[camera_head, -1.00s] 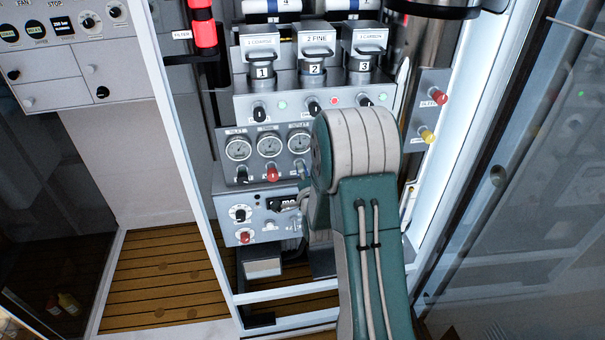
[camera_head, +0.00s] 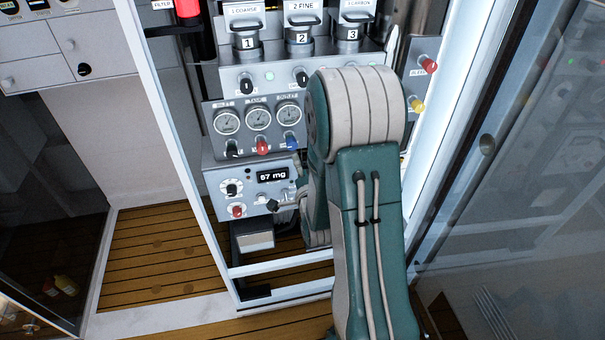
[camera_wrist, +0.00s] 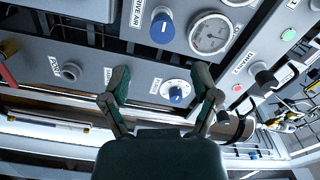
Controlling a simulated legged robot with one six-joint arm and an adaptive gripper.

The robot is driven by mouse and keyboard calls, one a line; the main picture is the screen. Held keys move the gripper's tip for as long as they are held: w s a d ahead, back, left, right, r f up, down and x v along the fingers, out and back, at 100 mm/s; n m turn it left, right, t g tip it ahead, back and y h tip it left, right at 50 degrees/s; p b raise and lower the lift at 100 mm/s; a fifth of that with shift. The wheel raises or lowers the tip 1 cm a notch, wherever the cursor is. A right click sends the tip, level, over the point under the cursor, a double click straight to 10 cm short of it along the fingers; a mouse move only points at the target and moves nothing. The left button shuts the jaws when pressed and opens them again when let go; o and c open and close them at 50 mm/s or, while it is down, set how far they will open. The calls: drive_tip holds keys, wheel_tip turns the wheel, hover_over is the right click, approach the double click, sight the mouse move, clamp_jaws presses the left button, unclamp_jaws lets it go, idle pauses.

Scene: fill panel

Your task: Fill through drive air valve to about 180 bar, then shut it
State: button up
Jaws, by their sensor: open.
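The drive air valve is a blue knob (camera_wrist: 162,25) beside a "DRIVE AIR" label in the wrist view. A round gauge (camera_wrist: 210,33) sits next to it; its reading is too small to tell. My gripper (camera_wrist: 160,78) is open and empty, below the blue knob in the picture and apart from it. In the head view a blue knob (camera_head: 291,142) sits under the rightmost gauge (camera_head: 288,113), just left of my arm. My arm hides much of the panel's right side there.
A red knob (camera_head: 262,146) and a black knob (camera_head: 232,150) stand left of the blue one. Below is a box with a "67 mg" display (camera_head: 272,174). Red (camera_head: 428,63) and yellow (camera_head: 417,104) knobs are on the right. White frame posts (camera_head: 165,130) border the panel.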

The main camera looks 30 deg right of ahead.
drive_tip(key=shift+v, duration=1.6)
idle(6.4)
